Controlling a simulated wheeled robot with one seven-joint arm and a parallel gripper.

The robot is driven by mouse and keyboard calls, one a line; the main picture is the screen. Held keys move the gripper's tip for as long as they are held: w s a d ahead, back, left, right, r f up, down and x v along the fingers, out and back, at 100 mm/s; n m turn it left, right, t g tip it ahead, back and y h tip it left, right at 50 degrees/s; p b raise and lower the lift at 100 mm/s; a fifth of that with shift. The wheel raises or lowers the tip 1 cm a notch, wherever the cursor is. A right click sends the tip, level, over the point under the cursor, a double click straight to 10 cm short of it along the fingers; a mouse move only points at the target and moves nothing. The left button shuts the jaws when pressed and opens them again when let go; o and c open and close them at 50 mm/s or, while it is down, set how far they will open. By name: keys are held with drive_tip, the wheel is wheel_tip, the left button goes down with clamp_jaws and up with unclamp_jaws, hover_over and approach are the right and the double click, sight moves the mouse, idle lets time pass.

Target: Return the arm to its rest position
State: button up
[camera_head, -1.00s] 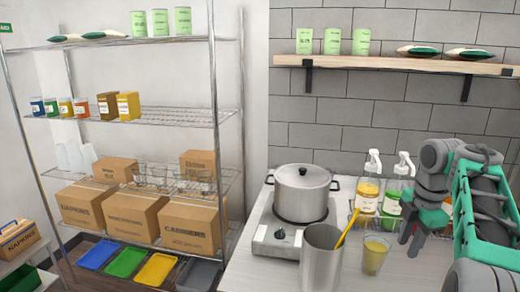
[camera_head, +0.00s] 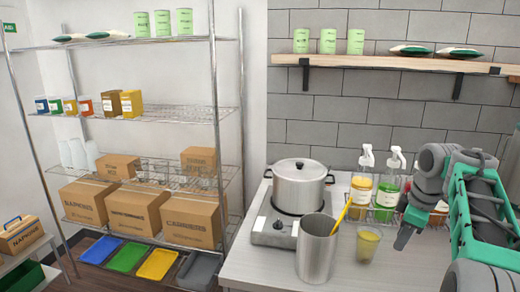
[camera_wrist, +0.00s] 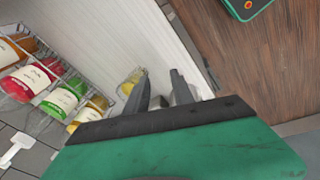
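My arm, green and grey, comes in from the right edge in the head view. My gripper (camera_head: 403,238) hangs over the counter (camera_head: 405,270), right of a small clear cup with yellow contents (camera_head: 368,246). In the wrist view my gripper (camera_wrist: 160,76) shows two dark fingers with a gap between them. Nothing is held in that gap.
A steel pot (camera_head: 300,188) stands on a burner (camera_head: 268,228). A metal container (camera_head: 317,250) holds a yellow-handled utensil. A wire rack of pump bottles (camera_head: 388,190) stands close behind my gripper. A shelf unit (camera_head: 150,115) is at left; a wooden wall shelf (camera_head: 400,64) is above.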

drive_tip(key=s+a+f+m+g+b, duration=0.1)
drive_tip(key=s+a+f+m, duration=0.1)
drive_tip(key=s+f+m, duration=0.45)
drive_tip(key=s+a+f+m, duration=0.2)
drive_tip(key=s+f+m, duration=0.1)
drive_tip(key=f+m, duration=0.6)
drive_tip(key=s+a+f+n+b, duration=0.2)
drive_tip(key=s+a+f+b, duration=0.3)
drive_tip(key=s+a+f, duration=0.45)
drive_tip(key=s+a+r+n+t+b, duration=0.1)
drive_tip(key=a+r+n+b, duration=0.2)
drive_tip(key=a, duration=0.5)
drive_tip(key=shift+a+t, duration=0.25)
drive_tip(key=shift+t, duration=0.05)
